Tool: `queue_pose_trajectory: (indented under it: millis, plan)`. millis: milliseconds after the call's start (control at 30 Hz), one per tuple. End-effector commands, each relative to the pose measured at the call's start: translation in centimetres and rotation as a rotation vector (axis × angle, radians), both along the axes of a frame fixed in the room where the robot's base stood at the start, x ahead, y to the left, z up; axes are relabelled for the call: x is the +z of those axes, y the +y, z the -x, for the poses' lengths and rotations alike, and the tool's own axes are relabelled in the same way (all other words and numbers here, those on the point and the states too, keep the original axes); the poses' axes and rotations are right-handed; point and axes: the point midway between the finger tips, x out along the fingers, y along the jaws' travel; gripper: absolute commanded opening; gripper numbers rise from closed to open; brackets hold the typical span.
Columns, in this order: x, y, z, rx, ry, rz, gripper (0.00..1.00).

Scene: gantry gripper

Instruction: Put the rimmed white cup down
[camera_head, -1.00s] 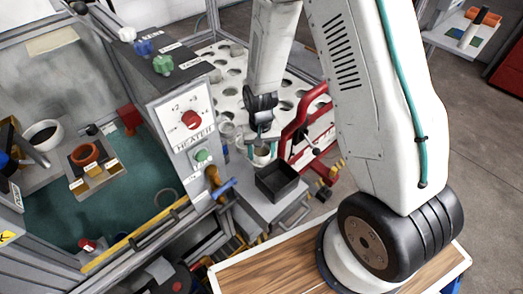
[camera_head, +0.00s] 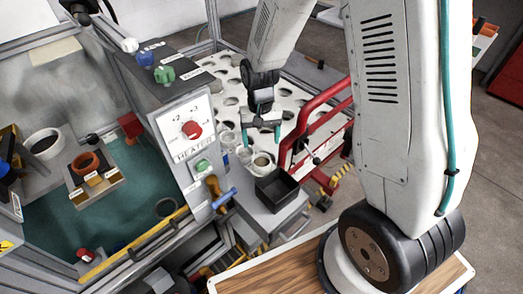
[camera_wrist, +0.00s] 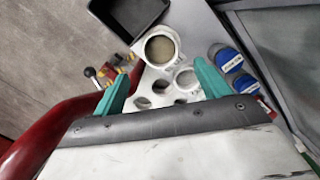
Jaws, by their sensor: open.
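The rimmed white cup (camera_head: 262,163) stands upright on the grey ledge, beside a black tray. In the wrist view the cup (camera_wrist: 160,46) shows from above, with its pale rim and a beige inside. My gripper (camera_head: 262,138) is open and empty, with its teal fingers above the cup and apart from it. In the wrist view the gripper (camera_wrist: 156,82) has its two fingers spread wide, and the cup lies beyond their tips.
The black tray (camera_head: 277,187) sits right next to the cup. Another pale cup (camera_wrist: 186,79) is close by. A red tubular rail (camera_head: 318,107) runs to the right. A white rack with holes (camera_head: 300,97) lies behind, and the heater panel (camera_head: 188,128) stands left.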

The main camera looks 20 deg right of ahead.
Motion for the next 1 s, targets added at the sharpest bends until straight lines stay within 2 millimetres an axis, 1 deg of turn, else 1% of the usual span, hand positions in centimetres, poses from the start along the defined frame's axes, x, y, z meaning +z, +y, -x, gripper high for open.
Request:
queue_pose_trajectory:
  millis: [33, 100, 367, 467, 533, 567, 600, 667, 700, 767, 800, 867, 900, 967, 1000]
  plan:
    - [0.8, 0.0, -0.2, 0.0, -0.003, 0.0, 0.75]
    - [1.5, -0.1, -0.2, 0.0, -0.002, 0.0, 0.75]
    - [3.0, -0.1, -0.1, 0.004, -0.005, 0.0, 0.75]
    - [5.4, -0.3, 0.5, 0.018, -0.023, -0.002, 0.75]
    - [7.9, -0.5, 1.4, 0.035, -0.042, -0.004, 0.75]
    - [9.1, -0.6, 2.0, 0.044, -0.05, -0.004, 0.75]
    - [10.8, -0.7, 2.8, 0.058, -0.061, -0.005, 0.75]
    - [13.2, -0.9, 4.2, 0.078, -0.08, -0.004, 0.75]
    - [14.7, -1.1, 5.3, 0.092, -0.09, -0.003, 0.75]
    - [16.8, -1.3, 6.9, 0.111, -0.107, -0.002, 0.75]
    - [18.1, -1.4, 8.1, 0.125, -0.117, -0.001, 0.75]
    - [19.9, -1.6, 9.9, 0.144, -0.134, 0.001, 0.75]
    - [20.9, -1.8, 11.2, 0.157, -0.146, 0.004, 0.75]
    - [22.4, -2.0, 13.2, 0.175, -0.161, 0.007, 0.75]
    - [23.2, -2.1, 14.5, 0.188, -0.173, 0.01, 0.75]
